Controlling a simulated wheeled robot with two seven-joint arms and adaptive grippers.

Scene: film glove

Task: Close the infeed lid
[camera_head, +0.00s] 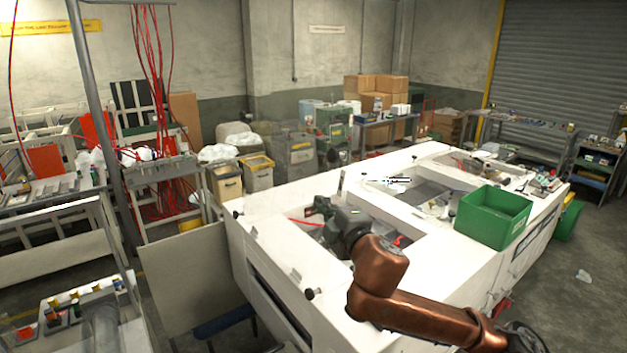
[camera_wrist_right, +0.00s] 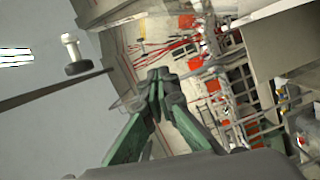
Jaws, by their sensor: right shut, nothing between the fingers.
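The white machine (camera_head: 275,205) stands in front of me with open recesses in its top. I cannot tell for sure which part is the infeed lid; no raised lid shows clearly. Dark knobs (camera_head: 310,293) sit along the machine's near left edge. A pale knob with a dark end (camera_wrist_right: 72,55) shows at the upper left of the right wrist view, apart from the fingers. My right gripper (camera_head: 318,208) is over the left recess, shut and empty. Its green fingers meet at the tips in the right wrist view (camera_wrist_right: 158,78). My left gripper is out of view.
A green bin (camera_head: 494,217) stands on the machine's right part. Loose small items (camera_head: 440,205) lie around the right recess. A rack with red cables (camera_head: 160,165) and carts stand at the left. Open floor (camera_head: 575,300) lies at the right.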

